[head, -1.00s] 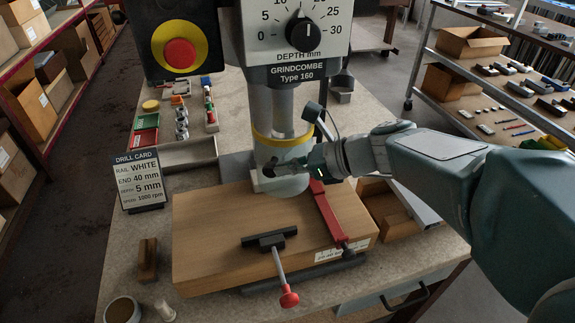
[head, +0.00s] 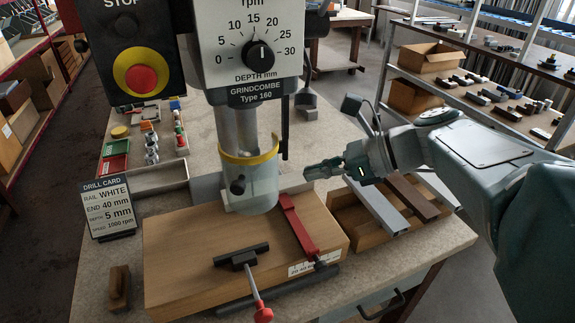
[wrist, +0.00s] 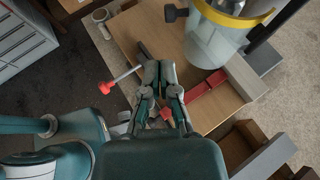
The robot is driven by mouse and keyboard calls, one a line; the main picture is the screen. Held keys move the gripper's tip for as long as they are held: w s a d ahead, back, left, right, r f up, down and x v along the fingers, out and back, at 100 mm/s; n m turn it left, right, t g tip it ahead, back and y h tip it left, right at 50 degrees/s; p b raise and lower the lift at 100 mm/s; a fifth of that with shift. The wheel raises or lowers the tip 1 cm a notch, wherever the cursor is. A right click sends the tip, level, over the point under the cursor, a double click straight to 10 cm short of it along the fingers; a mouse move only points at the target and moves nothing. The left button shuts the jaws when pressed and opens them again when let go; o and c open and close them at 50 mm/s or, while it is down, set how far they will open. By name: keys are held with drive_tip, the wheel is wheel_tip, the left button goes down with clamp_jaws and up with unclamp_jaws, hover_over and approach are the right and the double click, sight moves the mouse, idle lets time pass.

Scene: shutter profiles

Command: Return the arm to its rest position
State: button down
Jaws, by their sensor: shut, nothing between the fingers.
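My gripper (head: 323,170) is shut and empty. In the head view it is just right of the drill's clear guard (head: 250,185), above the back right part of the wooden drill bed (head: 180,235), pointing left. A gap shows between its tips and the guard. My arm reaches in from the right edge. In the wrist view my gripper (wrist: 159,75) has its fingertips together over the bed, with the guard (wrist: 215,35) up and to the right.
The drill press head (head: 248,40) with its red stop button (head: 141,78) stands left of my gripper. A red fence (head: 298,225) and a red-handled clamp (head: 243,262) are on the bed. A box with profiles (head: 375,205) lies below my arm. Shelving (head: 470,85) stands behind.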

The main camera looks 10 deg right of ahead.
drive_tip(key=s+d+f+n+t+h, duration=0.1)
drive_tip(key=s+d+f+n+h, duration=0.2)
drive_tip(key=n, duration=0.7)
drive_tip(key=s+d+f+n+t+h, duration=0.1)
drive_tip(key=s+d+f+n+h, duration=0.3)
drive_tip(key=s+f+n+h, duration=0.3)
drive_tip(key=shift+s+n+h, duration=1.1)
drive_tip(key=shift+s+n, duration=0.15)
drive_tip(key=shift+n, duration=0.85)
drive_tip(key=shift+d, duration=0.25)
drive_tip(key=shift+a, duration=0.15)
